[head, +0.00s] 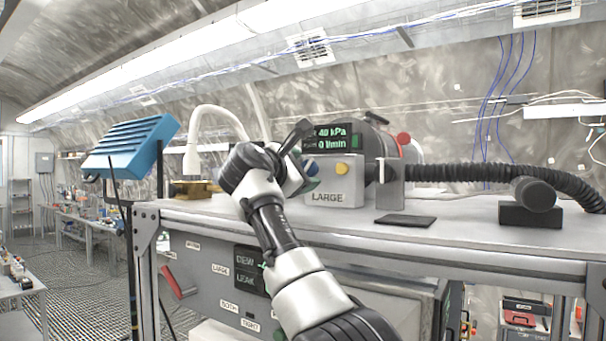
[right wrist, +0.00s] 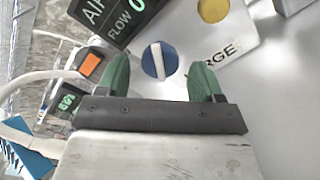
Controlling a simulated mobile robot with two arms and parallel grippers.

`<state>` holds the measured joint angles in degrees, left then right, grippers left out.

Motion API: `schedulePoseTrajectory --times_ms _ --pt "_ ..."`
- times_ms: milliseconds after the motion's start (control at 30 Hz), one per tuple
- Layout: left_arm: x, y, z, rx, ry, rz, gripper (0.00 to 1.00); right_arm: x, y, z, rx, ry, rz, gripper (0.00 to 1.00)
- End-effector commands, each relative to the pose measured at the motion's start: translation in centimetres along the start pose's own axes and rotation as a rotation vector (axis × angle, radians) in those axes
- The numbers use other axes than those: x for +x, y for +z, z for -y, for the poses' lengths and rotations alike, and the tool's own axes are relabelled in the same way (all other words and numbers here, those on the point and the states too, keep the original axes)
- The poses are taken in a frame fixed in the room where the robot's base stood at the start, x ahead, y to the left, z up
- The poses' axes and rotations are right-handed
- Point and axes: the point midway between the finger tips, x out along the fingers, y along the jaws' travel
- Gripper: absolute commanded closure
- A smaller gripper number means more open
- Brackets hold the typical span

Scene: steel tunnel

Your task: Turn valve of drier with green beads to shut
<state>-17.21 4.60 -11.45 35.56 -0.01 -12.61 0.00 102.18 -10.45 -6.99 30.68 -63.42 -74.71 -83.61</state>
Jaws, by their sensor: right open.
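A grey panel unit marked LARGE (head: 335,185) stands on the bench, with a yellow button (head: 342,169) and a lit kPa and flow display above. A round blue knob with a white bar (right wrist: 158,62) is on its face; the bar stands nearly upright in the right wrist view. My right gripper (right wrist: 160,80) is open, its green fingertips on either side of the knob's picture position. I cannot tell whether they touch it. In the head view my right wrist covers part of the unit's left side. I cannot make out a drier or green beads. My left gripper is out of view.
A ribbed black hose (head: 470,173) runs right from the unit. A dark flat pad (head: 405,220) and a black block (head: 530,214) lie on the bench. A white curved pipe (head: 192,150) and a blue slotted box (head: 130,142) stand at left.

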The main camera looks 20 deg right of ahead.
Motion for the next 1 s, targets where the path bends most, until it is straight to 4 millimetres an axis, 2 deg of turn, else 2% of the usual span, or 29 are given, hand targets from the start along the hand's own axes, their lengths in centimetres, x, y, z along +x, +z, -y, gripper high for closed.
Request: schedulePoseTrajectory --times_ms 33,233,400,500,667,1000 --pt "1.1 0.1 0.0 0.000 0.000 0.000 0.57 -0.8 -0.3 0.3 0.003 0.004 0.000 0.33" --pt "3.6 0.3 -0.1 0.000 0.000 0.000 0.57 -5.0 -0.4 0.5 0.004 0.005 -0.001 0.33" --pt "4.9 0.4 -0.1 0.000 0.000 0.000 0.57 -8.1 -0.2 0.3 0.003 0.004 -0.001 0.33" --pt "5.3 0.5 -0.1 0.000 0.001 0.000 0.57 -9.2 -0.1 0.2 0.002 0.003 0.000 0.33" --pt "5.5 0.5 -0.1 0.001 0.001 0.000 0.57 -10.0 0.0 0.1 0.001 0.002 0.000 0.33" --pt "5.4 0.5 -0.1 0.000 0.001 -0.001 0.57 -10.0 0.0 0.0 0.001 0.002 0.000 0.33"
